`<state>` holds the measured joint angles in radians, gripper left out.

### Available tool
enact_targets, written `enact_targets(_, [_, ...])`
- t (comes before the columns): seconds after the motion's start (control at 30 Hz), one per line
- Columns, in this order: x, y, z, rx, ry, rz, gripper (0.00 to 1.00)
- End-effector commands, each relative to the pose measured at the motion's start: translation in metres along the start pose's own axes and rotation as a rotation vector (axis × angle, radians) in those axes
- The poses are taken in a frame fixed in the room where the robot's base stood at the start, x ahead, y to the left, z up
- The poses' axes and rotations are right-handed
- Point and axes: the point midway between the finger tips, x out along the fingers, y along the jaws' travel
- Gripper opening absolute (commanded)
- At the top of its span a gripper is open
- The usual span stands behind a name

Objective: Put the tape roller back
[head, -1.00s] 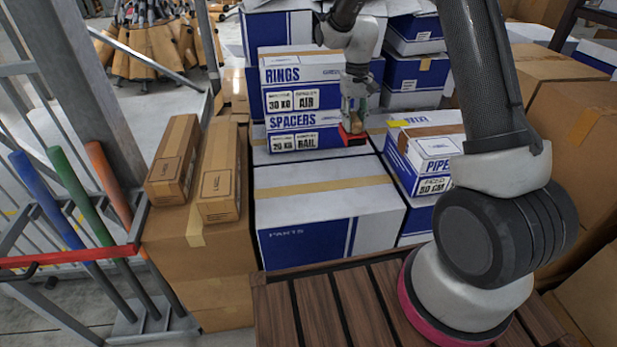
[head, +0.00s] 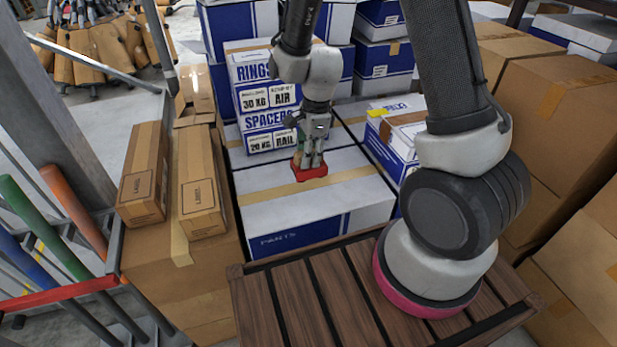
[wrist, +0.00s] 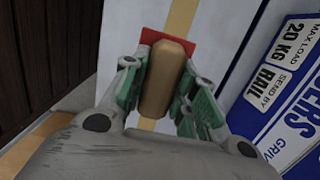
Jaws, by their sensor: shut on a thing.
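The tape roller shows in the head view as a red body (head: 309,171) at the tips of my gripper (head: 311,158). In the wrist view its tan rounded handle (wrist: 163,80) is between the two green-padded fingers of my gripper (wrist: 160,88). Its red part (wrist: 190,50) shows beyond the handle. My gripper is shut on the tape roller. It points down over the large white and blue PARTS box (head: 300,222). I cannot tell from these frames how high the roller is above the box top. The roller's underside is hidden.
RINGS and SPACERS boxes (head: 262,88) are stacked behind my gripper. A slatted wooden surface (head: 290,310) lies in front. Two long brown cartons (head: 200,190) rest on a larger carton at left. A white box with a yellow tab (head: 400,130) stands at right. The PARTS box top is mostly clear.

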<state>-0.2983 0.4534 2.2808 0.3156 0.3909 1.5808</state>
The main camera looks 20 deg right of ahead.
Motion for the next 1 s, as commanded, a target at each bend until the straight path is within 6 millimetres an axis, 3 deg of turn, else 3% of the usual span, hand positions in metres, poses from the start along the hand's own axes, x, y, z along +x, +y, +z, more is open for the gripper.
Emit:
enact_targets(0.4, [0.056, 0.0, -0.007, -0.001, 0.001, 0.002, 0.0])
enact_targets(0.83, [0.063, -0.001, -0.008, -0.003, 0.0, 0.0, 0.0])
enact_targets(0.87, [0.063, -0.001, -0.008, -0.004, 0.0, 0.0, 0.32])
enact_targets(0.97, [0.063, -0.001, -0.008, -0.004, 0.0, 0.0, 0.5])
enact_targets(1.0, [0.063, -0.001, -0.008, -0.003, 0.0, 0.0, 0.5])
